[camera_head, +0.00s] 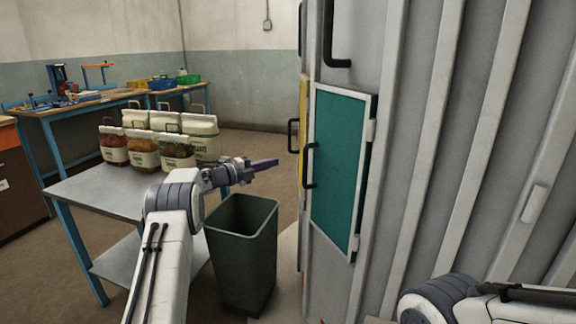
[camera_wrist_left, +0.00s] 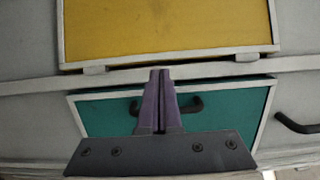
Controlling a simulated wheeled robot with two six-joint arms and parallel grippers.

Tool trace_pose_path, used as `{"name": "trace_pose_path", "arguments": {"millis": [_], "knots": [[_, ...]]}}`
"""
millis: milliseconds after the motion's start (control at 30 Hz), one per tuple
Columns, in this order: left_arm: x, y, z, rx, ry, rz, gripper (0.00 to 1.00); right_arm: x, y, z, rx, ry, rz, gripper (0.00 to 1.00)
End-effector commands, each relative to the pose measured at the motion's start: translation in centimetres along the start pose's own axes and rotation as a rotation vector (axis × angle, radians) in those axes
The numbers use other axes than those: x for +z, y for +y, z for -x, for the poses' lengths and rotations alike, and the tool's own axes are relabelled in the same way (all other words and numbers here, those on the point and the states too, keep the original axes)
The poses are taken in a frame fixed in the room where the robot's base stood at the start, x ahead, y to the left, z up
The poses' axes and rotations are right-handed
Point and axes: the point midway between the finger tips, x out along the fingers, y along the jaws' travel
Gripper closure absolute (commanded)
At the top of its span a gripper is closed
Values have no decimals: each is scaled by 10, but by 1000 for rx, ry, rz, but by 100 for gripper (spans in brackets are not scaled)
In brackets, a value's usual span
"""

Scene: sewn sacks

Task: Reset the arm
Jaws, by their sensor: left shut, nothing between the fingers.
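My left gripper (camera_head: 264,165) reaches out over the far rim of the dark green bin in the head view, its purple fingers pointing right toward the cabinet. In the left wrist view the two purple fingers (camera_wrist_left: 158,100) lie together with nothing between them. Behind them are a teal door (camera_wrist_left: 235,105) with a dark handle and a yellow door (camera_wrist_left: 165,25) above it. The gripper appears apart from both doors. My right arm shows at the lower right of the head view, but its gripper is out of the picture.
A dark green bin (camera_head: 242,245) stands below the left arm. A metal table (camera_head: 95,190) with several sewn sacks (camera_head: 160,140) is at the left. The grey corrugated cabinet (camera_head: 400,130) with the teal door fills the right. A workbench (camera_head: 90,103) with tools and crates stands behind.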

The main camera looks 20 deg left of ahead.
Motion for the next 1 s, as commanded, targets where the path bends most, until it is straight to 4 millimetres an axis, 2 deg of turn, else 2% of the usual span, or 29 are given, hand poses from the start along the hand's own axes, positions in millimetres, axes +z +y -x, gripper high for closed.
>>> {"name": "trace_pose_path", "arguments": {"millis": [33,200,467,567,700,800,867,967,1000], "knots": [[8,1,6,1,-2,-1,100,0,0,2,0,0,0,50],[19,1,13,1,2,0,100,0,0,3,0,0,0,50],[23,-1,14,0,-5,11,100,0,0,3,0,0,0,50],[23,-13,6,-13,-56,66,100,0,0,3,0,0,0,50],[21,-34,-8,-33,-229,266,100,0,0,3,0,0,0,50],[12,-38,-8,-27,-392,465,100,0,0,3,0,0,0,50],[1,-32,-1,-11,-492,591,100,0,0,3,0,0,0,50],[-29,-13,19,37,-659,800,100,0,0,3,0,0,0,50],[-45,-2,30,63,-727,885,100,0,0,3,0,0,0,50]]}}
